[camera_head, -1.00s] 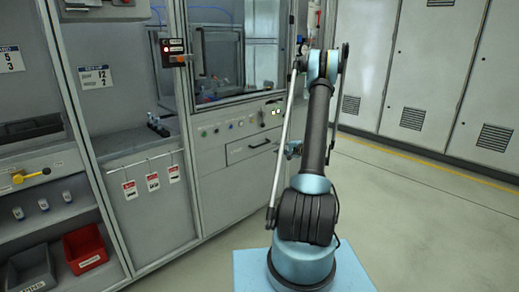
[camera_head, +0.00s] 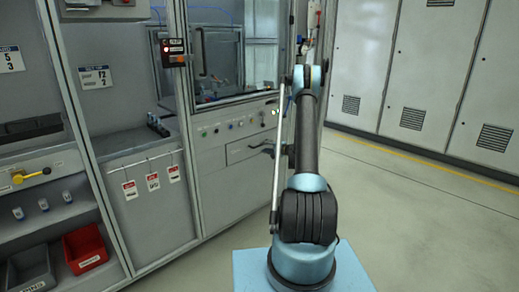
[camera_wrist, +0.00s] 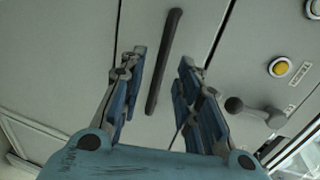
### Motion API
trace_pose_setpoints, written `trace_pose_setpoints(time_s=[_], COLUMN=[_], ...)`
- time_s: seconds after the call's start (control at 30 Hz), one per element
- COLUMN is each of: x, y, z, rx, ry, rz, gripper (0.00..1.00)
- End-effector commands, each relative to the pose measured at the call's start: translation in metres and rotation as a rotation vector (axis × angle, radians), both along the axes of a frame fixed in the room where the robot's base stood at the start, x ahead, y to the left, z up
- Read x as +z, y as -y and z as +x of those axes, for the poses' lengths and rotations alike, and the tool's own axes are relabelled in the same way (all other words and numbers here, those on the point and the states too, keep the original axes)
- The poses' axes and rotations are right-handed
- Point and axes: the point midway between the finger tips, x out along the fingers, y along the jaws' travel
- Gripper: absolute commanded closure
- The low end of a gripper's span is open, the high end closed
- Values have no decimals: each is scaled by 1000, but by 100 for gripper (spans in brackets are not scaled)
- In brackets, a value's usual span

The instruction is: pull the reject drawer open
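The reject drawer (camera_head: 240,154) is a grey front panel low in the machine cabinet, and it looks flush with the cabinet. In the wrist view its front (camera_wrist: 203,25) carries a dark bar handle (camera_wrist: 166,55). My gripper (camera_wrist: 162,58) is open, with one blue finger on each side of the handle in the picture. I see a gap on both sides, and I cannot tell how far the fingertips are from the panel. In the head view my gripper is mostly hidden behind my arm, close to the drawer's right end.
A row of buttons (camera_head: 235,125) runs above the drawer. In the wrist view a yellow button (camera_wrist: 280,67) and a dark knob (camera_wrist: 236,105) sit right of the fingers. Hanging red-and-white tags (camera_head: 152,182) are at left. The floor (camera_head: 430,220) at right is clear.

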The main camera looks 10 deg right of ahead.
Motion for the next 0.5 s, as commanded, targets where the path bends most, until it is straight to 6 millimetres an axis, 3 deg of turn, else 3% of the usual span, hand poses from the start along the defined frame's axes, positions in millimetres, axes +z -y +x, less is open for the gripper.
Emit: trace_pose_setpoints(time_s=[0.2, 0.5], x=[-7, -11], y=[-21, -31], z=[27, 43], rx=[2, 0], ry=[0, 0], rz=[0, 0], gripper=[69, 69])
